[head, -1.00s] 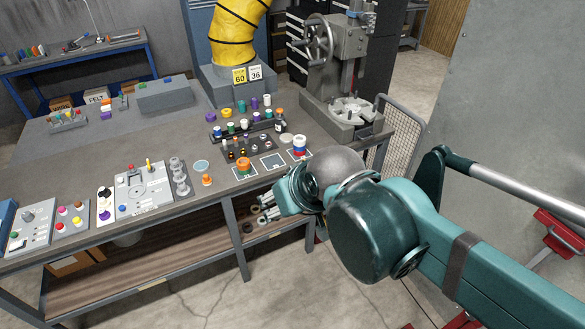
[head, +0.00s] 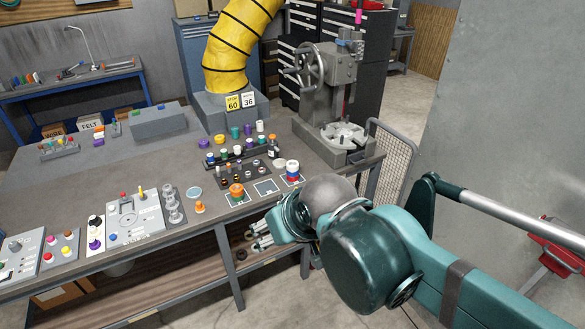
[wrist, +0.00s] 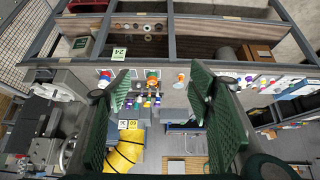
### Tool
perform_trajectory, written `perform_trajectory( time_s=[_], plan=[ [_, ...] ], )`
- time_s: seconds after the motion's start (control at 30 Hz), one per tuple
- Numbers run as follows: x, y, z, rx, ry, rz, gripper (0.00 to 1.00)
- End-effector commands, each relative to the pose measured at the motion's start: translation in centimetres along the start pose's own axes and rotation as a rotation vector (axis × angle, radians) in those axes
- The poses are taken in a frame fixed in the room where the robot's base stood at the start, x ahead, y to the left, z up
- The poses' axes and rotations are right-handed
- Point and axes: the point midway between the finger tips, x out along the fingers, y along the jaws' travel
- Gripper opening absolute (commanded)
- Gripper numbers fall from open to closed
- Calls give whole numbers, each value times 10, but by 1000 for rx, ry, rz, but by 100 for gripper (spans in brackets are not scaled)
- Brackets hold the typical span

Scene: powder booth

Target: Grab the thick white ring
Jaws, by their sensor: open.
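A thick white ring (head: 292,165) appears to sit on top of a short stack with red and blue parts at the table's front right. It is small here, so its hole is hard to make out. The stack (wrist: 105,76) also shows small in the wrist view, beside the left finger. My gripper (wrist: 160,82) is open, with its two green fingers spread apart and nothing held between them. In the head view my teal wrist stands in front of the table's front edge, right of and nearer than the stack, and my fingers are mostly hidden.
An orange ringed piece (head: 237,191) stands left of the white ring, with an empty marked pad (head: 266,187) between. Dark racks (head: 235,171) with several small coloured pieces lie behind. A grey press (head: 335,100) stands at the back right. A lower shelf holds rings (wrist: 148,27).

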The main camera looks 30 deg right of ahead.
Motion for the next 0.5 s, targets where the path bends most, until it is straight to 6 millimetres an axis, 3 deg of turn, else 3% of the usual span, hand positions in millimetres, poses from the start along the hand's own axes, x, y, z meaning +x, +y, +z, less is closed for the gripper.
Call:
perform_trajectory(
  time_s=[0.3,0.5],
  plan=[
    [0,0,-2,4,-2,0,52],
    [0,3,-15,30,-13,5,52]
  ],
)
